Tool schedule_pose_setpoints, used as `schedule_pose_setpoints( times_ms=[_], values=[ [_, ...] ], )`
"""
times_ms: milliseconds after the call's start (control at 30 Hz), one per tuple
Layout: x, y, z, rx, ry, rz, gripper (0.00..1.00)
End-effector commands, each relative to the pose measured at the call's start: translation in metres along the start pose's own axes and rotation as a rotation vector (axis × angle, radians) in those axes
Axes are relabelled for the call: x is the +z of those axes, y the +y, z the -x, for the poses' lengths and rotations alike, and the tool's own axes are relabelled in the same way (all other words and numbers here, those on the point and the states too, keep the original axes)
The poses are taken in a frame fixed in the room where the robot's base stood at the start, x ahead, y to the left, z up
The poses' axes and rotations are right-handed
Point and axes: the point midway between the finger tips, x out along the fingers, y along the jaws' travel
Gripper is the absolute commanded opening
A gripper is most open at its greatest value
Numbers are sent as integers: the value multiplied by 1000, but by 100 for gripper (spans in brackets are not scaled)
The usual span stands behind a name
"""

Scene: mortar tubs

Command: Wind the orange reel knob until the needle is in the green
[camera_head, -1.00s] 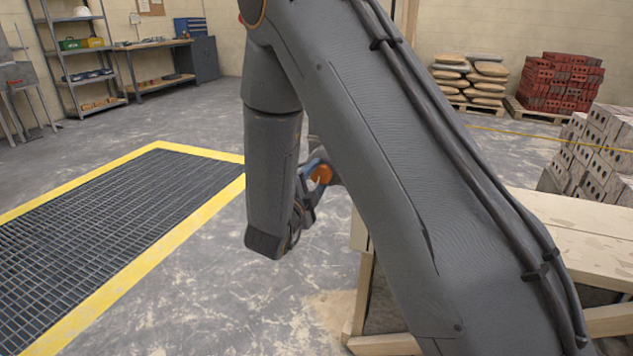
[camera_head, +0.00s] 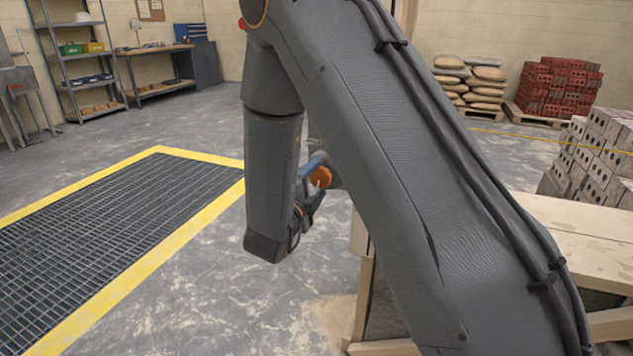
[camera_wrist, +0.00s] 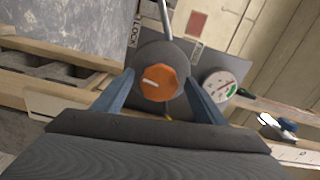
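The orange reel knob (camera_wrist: 158,84) has a white mark pointing left and sits on a dark round reel in the wrist view. In the head view the knob (camera_head: 321,177) shows as a small orange disc just right of my wrist. My gripper (camera_wrist: 159,77) has its two blue fingers on either side of the knob, with a visible gap on each side. A white gauge (camera_wrist: 219,87) with a green arc is right of the knob. A thin reddish needle seems to lie near the green, but the dial is too small to read surely.
A grey plate lettered LOCK (camera_wrist: 137,28) is behind the reel, with a metal rod (camera_wrist: 165,18) above it. A blue-handled item (camera_wrist: 277,125) lies at the right. In the head view, a timber bench (camera_head: 585,250) stands right; floor left of it is clear up to a yellow-edged grate (camera_head: 110,240).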

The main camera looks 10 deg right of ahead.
Motion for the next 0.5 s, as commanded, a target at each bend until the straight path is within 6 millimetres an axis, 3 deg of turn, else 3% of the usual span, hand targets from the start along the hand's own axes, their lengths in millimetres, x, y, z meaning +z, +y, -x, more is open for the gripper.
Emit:
schedule_pose_setpoints(
  times_ms=[267,500],
  values=[
    [0,0,2,1,-1,1,65],
    [1,0,32,1,-4,1,65]
  ],
)
